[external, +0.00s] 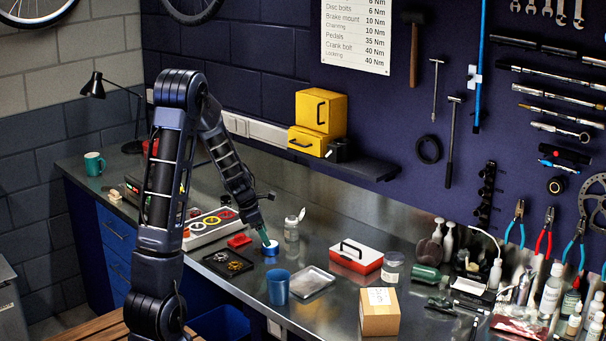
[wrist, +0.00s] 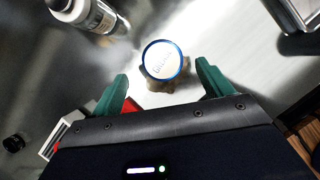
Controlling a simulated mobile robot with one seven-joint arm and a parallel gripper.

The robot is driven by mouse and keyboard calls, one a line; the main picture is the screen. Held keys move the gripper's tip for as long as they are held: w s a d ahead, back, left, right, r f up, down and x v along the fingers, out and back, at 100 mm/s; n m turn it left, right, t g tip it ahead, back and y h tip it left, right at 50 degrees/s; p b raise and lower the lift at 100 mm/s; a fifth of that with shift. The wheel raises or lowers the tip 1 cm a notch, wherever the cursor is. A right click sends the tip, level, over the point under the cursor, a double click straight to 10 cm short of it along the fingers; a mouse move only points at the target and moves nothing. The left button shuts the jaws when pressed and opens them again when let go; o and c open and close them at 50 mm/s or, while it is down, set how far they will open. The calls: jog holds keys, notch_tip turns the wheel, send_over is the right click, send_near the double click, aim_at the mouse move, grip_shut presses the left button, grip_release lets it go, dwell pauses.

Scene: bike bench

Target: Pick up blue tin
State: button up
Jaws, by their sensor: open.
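The blue tin (external: 271,249) is a small round tin with a pale lid, standing on the metal bench. In the wrist view the tin (wrist: 163,62) shows from above with a blue rim, just beyond and between my two green fingertips. My gripper (external: 267,238) is at the tin from above and left, tilted. In the wrist view my gripper (wrist: 165,85) is open with a wide gap and nothing between the fingers. I cannot tell whether a finger touches the tin.
A red-and-white case (external: 355,257) is to the right.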

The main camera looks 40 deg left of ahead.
aim_at(270, 248)
jog(key=x, duration=0.4)
jog(key=shift+s+d+f, duration=0.1)
jog(key=shift+d+f, duration=0.05)
jog(key=c, duration=1.1)
